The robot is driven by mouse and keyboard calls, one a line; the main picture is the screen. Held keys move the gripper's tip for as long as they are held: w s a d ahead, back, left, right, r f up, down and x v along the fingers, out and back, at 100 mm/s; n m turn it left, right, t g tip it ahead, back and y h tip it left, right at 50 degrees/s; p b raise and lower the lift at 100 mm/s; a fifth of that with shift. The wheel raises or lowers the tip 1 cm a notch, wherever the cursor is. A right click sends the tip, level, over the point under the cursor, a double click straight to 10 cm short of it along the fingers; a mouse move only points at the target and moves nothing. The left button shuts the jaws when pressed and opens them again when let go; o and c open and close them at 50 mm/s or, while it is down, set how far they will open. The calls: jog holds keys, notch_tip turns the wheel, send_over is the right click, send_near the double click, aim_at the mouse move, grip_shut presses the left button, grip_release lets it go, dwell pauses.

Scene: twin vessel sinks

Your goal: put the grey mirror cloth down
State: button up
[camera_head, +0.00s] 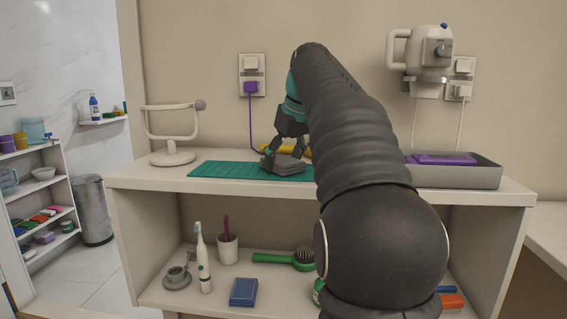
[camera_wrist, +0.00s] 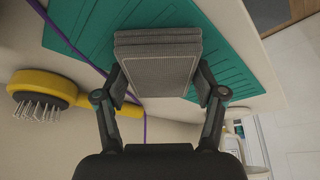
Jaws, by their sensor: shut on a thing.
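The grey mirror cloth (camera_wrist: 158,68) is a folded, layered pad between the two fingers of my gripper (camera_wrist: 160,88) in the wrist view. My gripper is shut on it. In the head view my gripper (camera_head: 284,152) points down at the counter, with the grey cloth (camera_head: 284,164) low over the right part of a green ribbed mat (camera_head: 222,169). The mat also shows behind the cloth in the wrist view (camera_wrist: 235,62). I cannot tell whether the cloth touches the mat. My arm hides part of the counter to the right.
A yellow brush (camera_wrist: 45,90) and a purple cord (camera_wrist: 70,42) lie close beside my gripper. A white stand (camera_head: 172,135) is at the counter's left. A grey tray (camera_head: 455,176) holding a purple item is at the right. The mat's left part is clear.

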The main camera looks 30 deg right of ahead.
jog(key=shift+f, duration=0.2)
jog(key=o, duration=1.1)
jog(key=shift+r, duration=0.2)
jog(key=shift+r, duration=0.25)
jog(key=p+v, duration=0.2)
jog(key=v, duration=0.9)
jog(key=shift+s+d+r, duration=0.1)
jog(key=shift+s+r, duration=0.05)
jog(key=shift+r, duration=0.05)
